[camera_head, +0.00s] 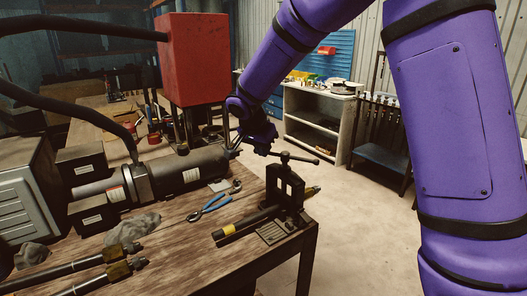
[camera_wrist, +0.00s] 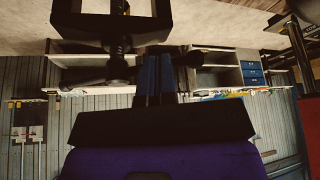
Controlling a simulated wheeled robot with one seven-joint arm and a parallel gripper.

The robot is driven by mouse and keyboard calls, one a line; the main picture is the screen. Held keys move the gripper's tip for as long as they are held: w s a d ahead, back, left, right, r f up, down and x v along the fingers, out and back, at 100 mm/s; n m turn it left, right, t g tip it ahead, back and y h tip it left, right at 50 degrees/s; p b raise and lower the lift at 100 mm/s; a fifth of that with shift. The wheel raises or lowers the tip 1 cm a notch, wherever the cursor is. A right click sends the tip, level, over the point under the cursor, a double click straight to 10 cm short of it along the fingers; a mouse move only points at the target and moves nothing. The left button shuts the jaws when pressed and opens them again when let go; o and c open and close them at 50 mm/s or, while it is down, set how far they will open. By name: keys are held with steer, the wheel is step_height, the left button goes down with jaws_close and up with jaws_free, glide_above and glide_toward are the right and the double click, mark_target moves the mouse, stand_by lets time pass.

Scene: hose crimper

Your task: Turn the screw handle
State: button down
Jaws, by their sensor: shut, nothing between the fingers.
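The hose crimper (camera_head: 287,187) is a black upright frame standing at the right front corner of the wooden table. Its screw handle (camera_head: 298,158) is a thin dark bar across the top, with a rounded end at the right. In the wrist view, the crimper frame (camera_wrist: 115,22) and the screw (camera_wrist: 119,50) show at the top, close to my fingers. My gripper (camera_head: 268,150) is at the left part of the handle, fingers shut and empty. The fingertips show in the wrist view (camera_wrist: 156,56), beside the screw. I cannot tell whether they touch the handle.
Blue-handled pliers (camera_head: 209,208) and a dark hose with a yellow band (camera_head: 245,221) lie on the table (camera_head: 180,245). Floor right of the table is clear.

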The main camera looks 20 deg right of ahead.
steer(key=shift+w+d+m+g, duration=0.35)
steer(key=shift+w+m, duration=0.15)
steer(key=shift+m, duration=0.5)
steer(key=shift+d+h, duration=0.1)
steer(key=shift+h, duration=0.2)
